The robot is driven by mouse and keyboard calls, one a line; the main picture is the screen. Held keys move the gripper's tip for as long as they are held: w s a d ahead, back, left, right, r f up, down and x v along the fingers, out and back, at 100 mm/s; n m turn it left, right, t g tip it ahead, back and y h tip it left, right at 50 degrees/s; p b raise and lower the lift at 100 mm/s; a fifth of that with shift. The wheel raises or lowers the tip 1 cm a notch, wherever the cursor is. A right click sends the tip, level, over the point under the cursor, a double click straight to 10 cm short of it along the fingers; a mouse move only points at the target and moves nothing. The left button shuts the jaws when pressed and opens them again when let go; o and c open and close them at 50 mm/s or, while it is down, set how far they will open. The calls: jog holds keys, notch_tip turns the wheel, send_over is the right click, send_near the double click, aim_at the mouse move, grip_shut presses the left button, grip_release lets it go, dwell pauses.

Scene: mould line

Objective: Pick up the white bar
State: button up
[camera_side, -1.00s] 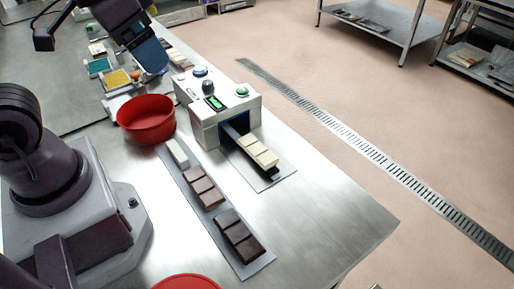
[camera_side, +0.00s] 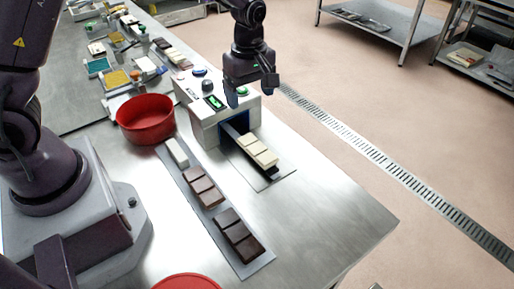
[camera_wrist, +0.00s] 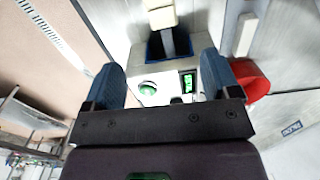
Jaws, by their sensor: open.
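A cream-white segmented bar (camera_side: 258,151) lies on the short dark belt at the machine's opening. Part of it shows at the top of the wrist view (camera_wrist: 160,14). My gripper (camera_side: 252,90) is open and empty, with blue fingers. It is above the machine's right end, higher than the bar and apart from it. In the wrist view my gripper (camera_wrist: 162,72) has its fingers spread on either side of the machine's top. A smaller plain white block (camera_side: 177,152) lies at the far end of the grey strip.
The boxy white machine (camera_side: 207,112) stands behind the bar. A red bowl (camera_side: 146,118) is to its left. The grey strip (camera_side: 219,222) carries a milk-brown bar (camera_side: 203,187) and a dark bar (camera_side: 238,235). A red round thing (camera_side: 187,282) is at the front. The table's right side is clear.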

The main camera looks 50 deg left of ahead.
aim_at(251, 142)
jog(key=shift+n, duration=0.3)
notch_tip(251, 142, down, 13)
jog(key=shift+d+r, duration=0.1)
jog(key=shift+f, duration=0.3)
dwell(0.6)
jog(key=c, duration=1)
